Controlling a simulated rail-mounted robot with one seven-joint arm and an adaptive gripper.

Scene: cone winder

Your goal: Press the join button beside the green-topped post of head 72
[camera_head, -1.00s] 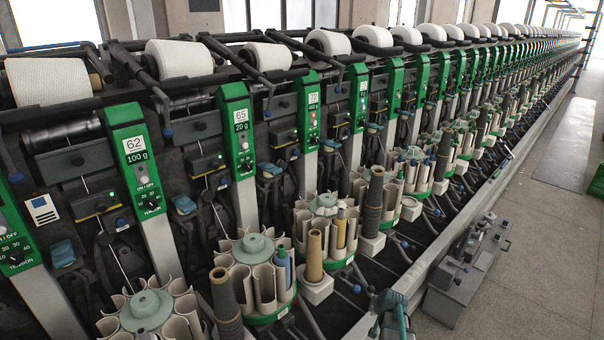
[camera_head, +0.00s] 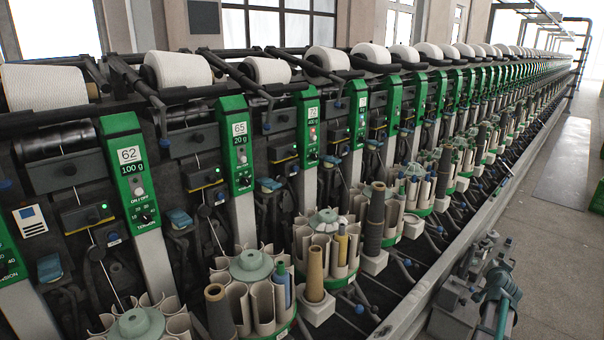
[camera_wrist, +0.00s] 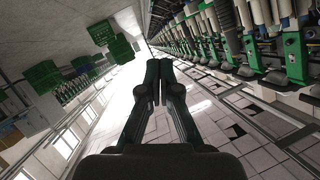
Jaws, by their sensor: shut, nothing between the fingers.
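A dark unit (camera_head: 284,151) with a yellow edge sits just left of the post; I cannot make out the join button itself at this size. My gripper (camera_wrist: 164,68) shows in the wrist view with its fingers together and empty. It points along the aisle floor, apart from any head. I cannot make it out in the head view.
Head 65 (camera_head: 239,145) and head 62 (camera_head: 128,165) stand to the left. White yarn cones (camera_head: 326,60) line the top. Bobbin holders (camera_head: 328,222) and a tan bobbin (camera_head: 315,272) stand in front of the posts. The aisle floor (camera_head: 535,245) is open at right.

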